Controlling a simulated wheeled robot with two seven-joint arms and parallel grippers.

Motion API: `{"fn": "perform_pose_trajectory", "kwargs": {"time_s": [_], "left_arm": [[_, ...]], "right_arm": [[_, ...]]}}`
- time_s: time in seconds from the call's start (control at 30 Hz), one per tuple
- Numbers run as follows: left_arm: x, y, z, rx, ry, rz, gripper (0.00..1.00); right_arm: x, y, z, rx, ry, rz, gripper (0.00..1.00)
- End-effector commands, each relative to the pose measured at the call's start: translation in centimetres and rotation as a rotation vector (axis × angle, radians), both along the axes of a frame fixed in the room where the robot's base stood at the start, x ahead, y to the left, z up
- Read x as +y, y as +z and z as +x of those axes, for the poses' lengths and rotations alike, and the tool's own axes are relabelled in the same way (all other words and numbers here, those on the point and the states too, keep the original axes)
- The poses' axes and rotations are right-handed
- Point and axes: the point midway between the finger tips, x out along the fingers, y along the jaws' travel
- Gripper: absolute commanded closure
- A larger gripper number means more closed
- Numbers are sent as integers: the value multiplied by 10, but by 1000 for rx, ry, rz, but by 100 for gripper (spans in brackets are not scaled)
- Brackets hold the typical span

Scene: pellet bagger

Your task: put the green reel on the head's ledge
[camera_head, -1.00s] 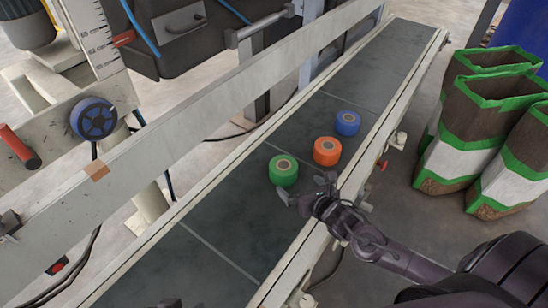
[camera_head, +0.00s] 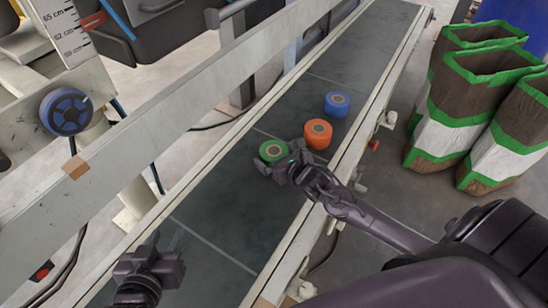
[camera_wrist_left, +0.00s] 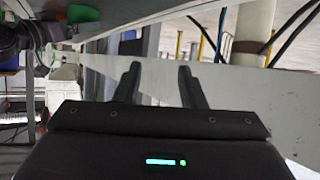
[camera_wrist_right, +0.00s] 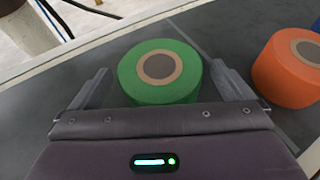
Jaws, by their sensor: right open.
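The green reel (camera_head: 272,151) lies flat on the dark conveyor belt, nearest of three reels in a row. My right gripper (camera_head: 280,158) is open at its near side and hides part of it. In the right wrist view the green reel (camera_wrist_right: 160,72) sits between the spread fingers (camera_wrist_right: 166,88), with gaps at both sides. My left gripper (camera_head: 167,240) is over the near belt, open and empty. The left wrist view shows its fingers (camera_wrist_left: 158,72) apart. I cannot tell which surface is the head's ledge; a dark machine housing (camera_head: 160,18) stands at the upper left.
An orange reel (camera_head: 318,135) and a blue reel (camera_head: 337,104) lie beyond the green one. A pale rail (camera_head: 150,110) runs along the belt's left side. A blue spool (camera_head: 66,111) is mounted at left. Open bags (camera_head: 450,130) stand on the floor at right.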

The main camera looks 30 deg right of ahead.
Motion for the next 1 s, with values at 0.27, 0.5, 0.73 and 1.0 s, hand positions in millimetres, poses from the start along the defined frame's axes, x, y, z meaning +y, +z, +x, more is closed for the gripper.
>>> {"fn": "perform_pose_trajectory", "kwargs": {"time_s": [0.27,0.5,0.73,1.0], "left_arm": [[-3,42,20,-190,14,-77,64],[-3,48,22,-216,15,-89,64],[-3,48,22,-215,15,-88,64],[-4,48,22,-215,15,-88,64]], "right_arm": [[1,-8,16,1,-2,1,0],[1,-8,18,1,0,0,0],[1,-8,18,1,0,0,18],[1,-7,18,-1,0,0,52]]}}
